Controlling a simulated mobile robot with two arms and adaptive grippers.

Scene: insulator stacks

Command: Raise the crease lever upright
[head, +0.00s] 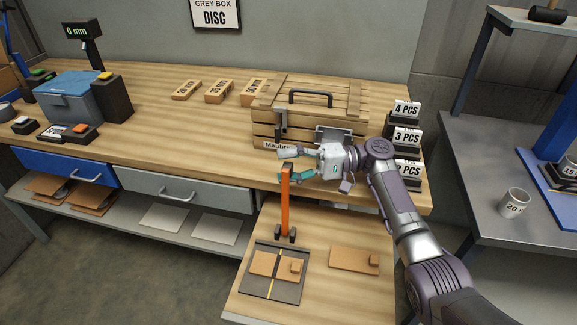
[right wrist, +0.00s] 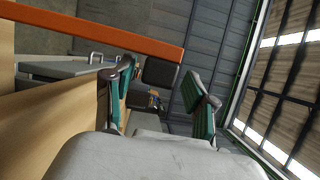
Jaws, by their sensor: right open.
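The crease lever is an orange bar (head: 286,205) that stands about upright from a small dark pivot bracket (head: 286,234) at the back of the creasing mat (head: 287,292). In the right wrist view the orange lever (right wrist: 100,32) crosses the top left, and its end lies above the finger gap. My right gripper (head: 286,165) has teal fingers and is open at the lever's top end. The fingers also show apart and empty in the right wrist view (right wrist: 162,90). Whether a finger touches the lever I cannot tell. My left gripper is out of view.
Flat brown card (head: 264,264) lies on the mat; another card piece (head: 350,259) lies to its right. A wooden crate (head: 265,127) stands behind my right gripper, with number signs (head: 406,137) to its right. A side table holds a cup (head: 514,203).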

